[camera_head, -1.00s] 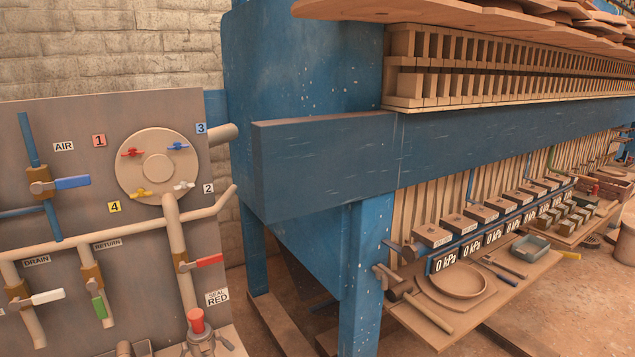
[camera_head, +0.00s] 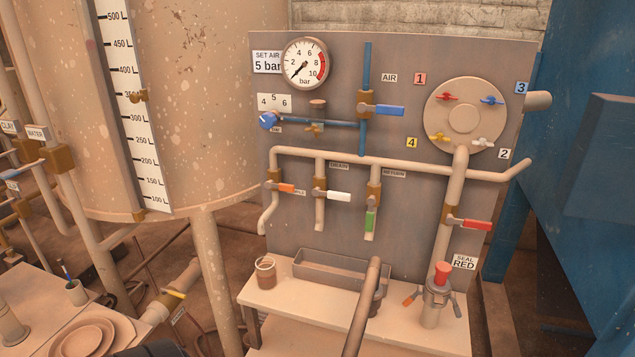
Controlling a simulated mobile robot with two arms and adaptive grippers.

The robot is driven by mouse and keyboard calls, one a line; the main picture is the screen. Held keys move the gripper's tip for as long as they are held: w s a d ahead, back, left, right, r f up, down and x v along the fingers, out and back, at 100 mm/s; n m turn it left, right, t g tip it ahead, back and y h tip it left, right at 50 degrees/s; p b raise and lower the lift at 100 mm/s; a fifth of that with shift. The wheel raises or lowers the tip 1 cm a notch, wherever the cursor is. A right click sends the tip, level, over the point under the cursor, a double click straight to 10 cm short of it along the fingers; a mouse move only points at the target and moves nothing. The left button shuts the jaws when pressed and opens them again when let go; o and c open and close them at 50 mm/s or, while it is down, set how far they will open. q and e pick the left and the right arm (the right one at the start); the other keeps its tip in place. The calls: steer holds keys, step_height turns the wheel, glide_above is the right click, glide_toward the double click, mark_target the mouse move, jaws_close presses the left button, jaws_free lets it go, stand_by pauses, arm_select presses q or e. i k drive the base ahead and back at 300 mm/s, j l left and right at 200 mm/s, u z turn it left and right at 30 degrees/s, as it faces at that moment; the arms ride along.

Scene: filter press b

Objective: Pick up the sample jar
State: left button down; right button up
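A small open jar (camera_head: 266,276) with brownish contents, which looks like the sample jar, stands upright near the left end of the pale bench (camera_head: 262,297), below the valve panel. Nothing touches it from above. I cannot make out either gripper. A dark shape at the bottom edge, left of centre, is cut off and I cannot tell what it is.
A grey trough (camera_head: 325,268) lies behind and right of the jar. A thick curved pipe (camera_head: 364,305) rises in front of it. A red-topped fitting (camera_head: 440,290) with side handles stands at the bench's right end. A large tank (camera_head: 195,110) is at left.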

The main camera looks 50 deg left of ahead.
mark_target(265, 268)
steer(key=u, duration=1.9)
